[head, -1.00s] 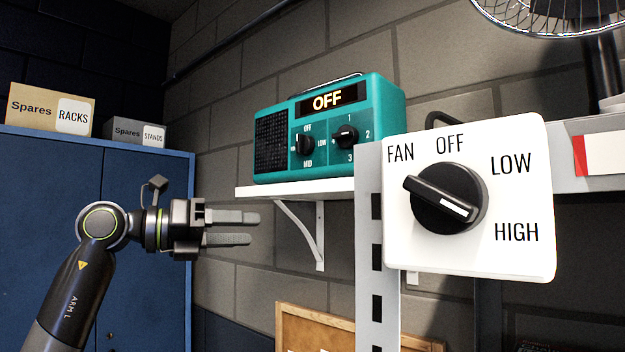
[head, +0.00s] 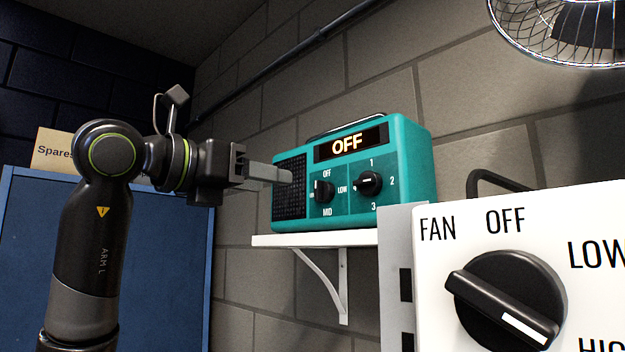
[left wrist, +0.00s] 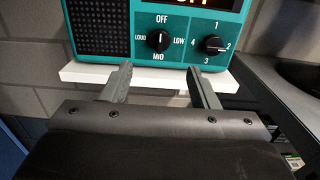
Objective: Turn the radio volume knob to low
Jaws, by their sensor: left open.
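The teal radio (head: 405,140) sits on a white wall shelf, and its display reads OFF. Its volume knob (head: 324,190) is the left black dial, marked OFF, LOW, MID and LOUD. In the left wrist view the volume knob (left wrist: 159,41) has its white mark pointing up to OFF. My left gripper (head: 284,175) is open and empty, in front of the radio's speaker side, left of the knob in the head view. In the left wrist view its fingertips (left wrist: 160,68) are spread below the knob, apart from it. My right gripper is not in view.
A second radio knob (head: 369,184), numbered 1 to 4, is right of the volume knob. The shelf (head: 315,240) lies under the radio. A white fan control panel (head: 440,270) stands at the lower right, with a wire fan (head: 560,35) above. A blue cabinet (head: 160,250) is at left.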

